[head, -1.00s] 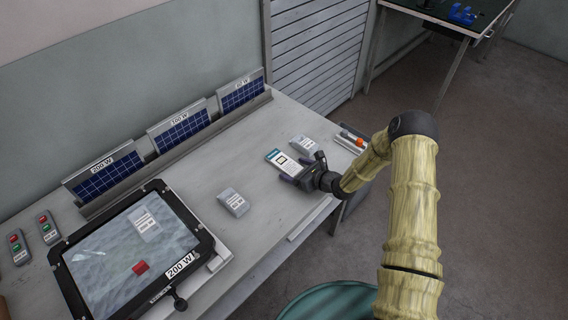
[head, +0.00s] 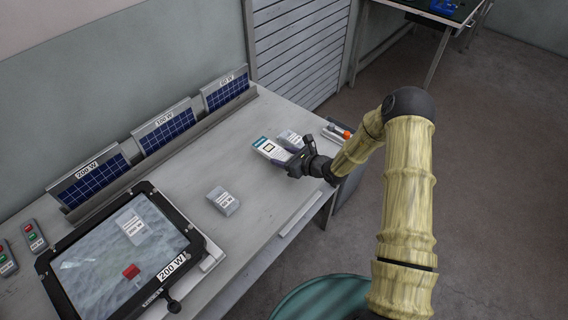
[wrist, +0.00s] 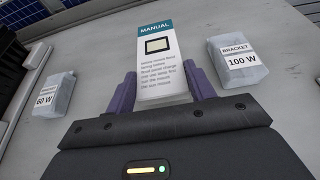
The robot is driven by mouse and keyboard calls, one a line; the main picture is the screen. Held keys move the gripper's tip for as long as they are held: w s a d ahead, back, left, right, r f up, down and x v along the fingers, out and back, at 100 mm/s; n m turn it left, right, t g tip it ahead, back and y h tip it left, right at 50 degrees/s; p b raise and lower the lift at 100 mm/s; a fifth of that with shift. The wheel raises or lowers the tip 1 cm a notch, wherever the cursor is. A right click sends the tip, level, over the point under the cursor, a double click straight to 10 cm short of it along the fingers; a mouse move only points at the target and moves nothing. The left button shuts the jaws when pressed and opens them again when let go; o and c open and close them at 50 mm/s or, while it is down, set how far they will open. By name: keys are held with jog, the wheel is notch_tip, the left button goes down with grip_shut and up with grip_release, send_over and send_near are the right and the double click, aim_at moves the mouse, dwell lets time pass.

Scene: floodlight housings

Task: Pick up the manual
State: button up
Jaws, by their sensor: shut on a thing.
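The manual (wrist: 160,62) is a white booklet with a teal band reading "MANUAL", a small picture and lines of text. It also shows in the head view (head: 270,149), near the right part of the workbench. My gripper (wrist: 162,92) is shut on its near end, one purple finger on each side. In the head view my gripper (head: 294,160) reaches in from the right. The manual appears raised above the bench top, though the gap is hard to judge.
A bracket packet marked 100 W (wrist: 238,60) lies to the right of the manual, and one marked 60 W (wrist: 58,94) to the left. The floodlight housing (head: 190,232) marked 200 W takes up the near left bench. Panels (head: 168,130) stand in a rack along the back.

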notch_tip(320, 180, up, 6)
jog(key=shift+f, duration=0.25)
dwell(0.5)
